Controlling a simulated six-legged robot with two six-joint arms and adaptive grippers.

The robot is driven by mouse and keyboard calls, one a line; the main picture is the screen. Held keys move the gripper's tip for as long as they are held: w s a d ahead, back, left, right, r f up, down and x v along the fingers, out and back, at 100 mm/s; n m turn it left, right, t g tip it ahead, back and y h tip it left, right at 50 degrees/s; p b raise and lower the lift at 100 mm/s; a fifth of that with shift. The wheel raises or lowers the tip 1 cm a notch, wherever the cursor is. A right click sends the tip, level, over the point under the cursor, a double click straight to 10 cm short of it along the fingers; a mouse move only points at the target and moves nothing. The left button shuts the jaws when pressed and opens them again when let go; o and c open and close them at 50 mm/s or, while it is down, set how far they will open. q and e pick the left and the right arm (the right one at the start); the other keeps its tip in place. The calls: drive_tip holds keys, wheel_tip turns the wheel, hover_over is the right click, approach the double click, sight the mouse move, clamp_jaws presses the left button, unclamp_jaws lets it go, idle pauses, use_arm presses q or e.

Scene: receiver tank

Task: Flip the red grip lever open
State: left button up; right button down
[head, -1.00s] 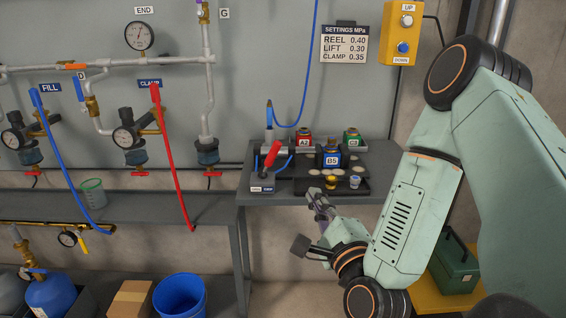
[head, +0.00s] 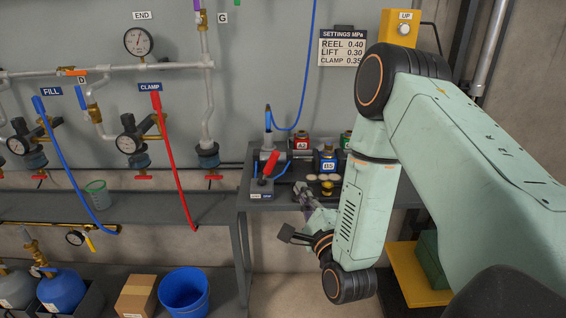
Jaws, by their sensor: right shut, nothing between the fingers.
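The red grip lever (head: 271,162) stands tilted up to the right on a small dark unit (head: 262,193) at the left end of the grey bench. Two blue handles flank it. My right gripper (head: 299,187) is shut and empty, with its tips pointing up at the bench's front part, a little right of and below the lever in the picture. The tips look apart from the lever, though depth is hard to judge. My left gripper is not in view.
A blue B5 canister (head: 327,166) and a red A2 canister (head: 300,144) stand behind and right of my gripper. A blue hose fitting (head: 268,118) rises behind the lever. A red clamp hose (head: 174,160) hangs farther left. Bare bench top is scarce.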

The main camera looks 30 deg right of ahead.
sight(275, 162)
drive_tip(key=w, duration=0.3)
drive_tip(key=w+r, duration=0.1)
drive_tip(key=w, duration=0.2)
drive_tip(key=shift+w+r+b, duration=0.2)
drive_tip(key=shift+b, duration=0.15)
drive_tip(key=shift+w+a+r, duration=0.25)
drive_tip(key=shift+w+a, duration=0.1)
drive_tip(key=shift+w, duration=0.05)
drive_tip(key=shift+d, duration=0.1)
drive_tip(key=shift+w, duration=0.1)
drive_tip(key=shift+r, duration=0.15)
drive_tip(key=shift+w+a+r+n+g+p, duration=0.25)
drive_tip(key=shift+a+r+n+g+p, duration=0.15)
drive_tip(key=shift+n+p, duration=0.45)
